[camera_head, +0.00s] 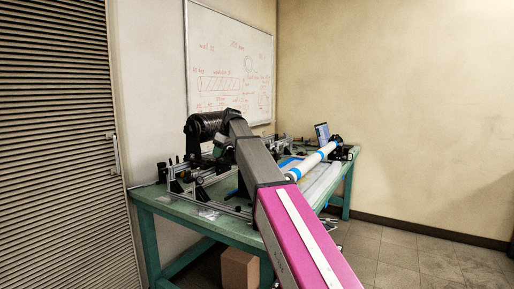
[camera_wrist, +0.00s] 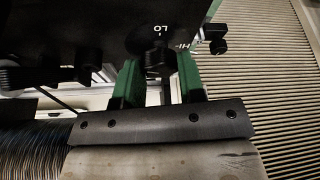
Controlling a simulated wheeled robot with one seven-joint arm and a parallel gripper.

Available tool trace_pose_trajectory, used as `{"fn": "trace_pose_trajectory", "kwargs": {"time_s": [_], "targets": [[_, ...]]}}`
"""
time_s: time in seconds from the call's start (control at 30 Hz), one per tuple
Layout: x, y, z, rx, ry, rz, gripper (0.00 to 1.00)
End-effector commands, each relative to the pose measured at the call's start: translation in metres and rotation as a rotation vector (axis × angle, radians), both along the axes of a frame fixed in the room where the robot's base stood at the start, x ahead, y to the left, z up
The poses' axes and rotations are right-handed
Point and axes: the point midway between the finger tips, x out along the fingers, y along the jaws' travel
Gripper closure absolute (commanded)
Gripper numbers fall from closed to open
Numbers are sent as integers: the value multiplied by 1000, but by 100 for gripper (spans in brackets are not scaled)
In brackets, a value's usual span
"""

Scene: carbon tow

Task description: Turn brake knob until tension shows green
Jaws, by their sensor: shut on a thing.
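In the wrist view, the brake knob (camera_wrist: 161,62) is a black knob on a dark panel with white LO and HI markings. My gripper (camera_wrist: 158,74) has its two green fingers on either side of the knob and is shut on it. In the head view my arm covers most of that spot. I cannot make out a tension indicator or any green light in either view.
The green workbench (camera_head: 205,225) carries metal rails and a white tube (camera_head: 312,160) with blue bands. A small screen (camera_head: 322,133) stands at the back. Other black knobs (camera_wrist: 213,32) sit near the panel. A cardboard box (camera_head: 240,268) is below; floor at right is clear.

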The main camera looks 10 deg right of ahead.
Motion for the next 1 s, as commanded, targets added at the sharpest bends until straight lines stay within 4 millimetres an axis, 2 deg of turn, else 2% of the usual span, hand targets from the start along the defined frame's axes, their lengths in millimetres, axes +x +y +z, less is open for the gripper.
{"fn": "trace_pose_trajectory", "kwargs": {"time_s": [0.13,0.17,0.2,0.23,0.63,1.0], "targets": [[0,0,0,-1,0,0,83],[0,0,0,-1,0,0,54],[0,0,0,-1,0,0,41],[0,0,0,-1,0,0,38],[-1,-2,4,0,0,0,38],[-5,-12,33,1,-1,0,38]]}}
